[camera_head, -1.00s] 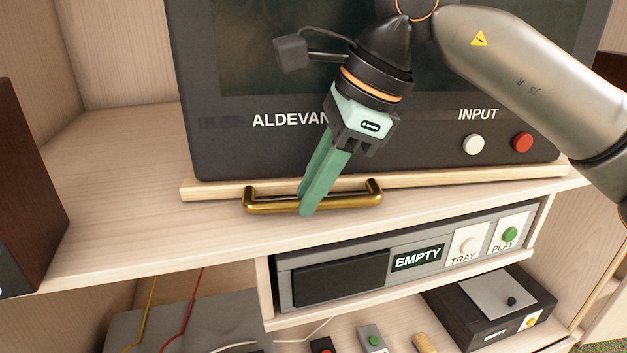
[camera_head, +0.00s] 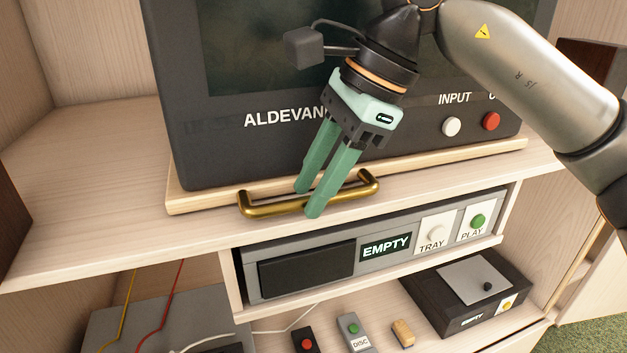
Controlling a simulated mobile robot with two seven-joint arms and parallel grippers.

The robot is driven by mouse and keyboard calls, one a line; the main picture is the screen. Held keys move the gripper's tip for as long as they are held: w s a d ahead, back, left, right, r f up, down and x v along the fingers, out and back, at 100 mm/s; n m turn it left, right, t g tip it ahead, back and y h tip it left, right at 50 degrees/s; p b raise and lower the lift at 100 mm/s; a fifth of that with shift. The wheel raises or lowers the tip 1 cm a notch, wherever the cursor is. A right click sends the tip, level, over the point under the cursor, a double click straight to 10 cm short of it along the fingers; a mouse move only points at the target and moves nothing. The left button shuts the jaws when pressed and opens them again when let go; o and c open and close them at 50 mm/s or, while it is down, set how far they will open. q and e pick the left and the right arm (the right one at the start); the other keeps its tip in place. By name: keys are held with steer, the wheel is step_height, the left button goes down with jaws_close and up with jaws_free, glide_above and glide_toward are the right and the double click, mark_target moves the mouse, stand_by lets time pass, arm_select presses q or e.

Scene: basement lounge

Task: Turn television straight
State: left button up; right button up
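The dark television (camera_head: 225,148), marked ALDEVAN, stands on a light wooden board (camera_head: 450,155) on the cabinet shelf. The board's front edge runs nearly parallel to the shelf's front edge. A brass handle (camera_head: 262,211) is fixed to the board's front. My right gripper (camera_head: 308,203) reaches down over the television's front. Its two green fingers are apart, one on each side of the handle's bar, with a gap between them. The fingers hide the middle of the bar. Whether either finger touches it I cannot tell. My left gripper is not in view.
Below the shelf sits a grey player (camera_head: 310,274) reading EMPTY, with TRAY and PLAY buttons. A black box (camera_head: 440,290) and several small items lie lower. A dark brown block (camera_head: 14,222) stands at the left edge. The shelf left of the television is clear.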

steer(key=shift+o, duration=0.8)
arm_select(q)
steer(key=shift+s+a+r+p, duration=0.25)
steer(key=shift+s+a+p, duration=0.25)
steer(key=shift+p, duration=0.3)
arm_select(e)
steer(key=v, duration=1.2)
steer(key=shift+r, duration=0.3)
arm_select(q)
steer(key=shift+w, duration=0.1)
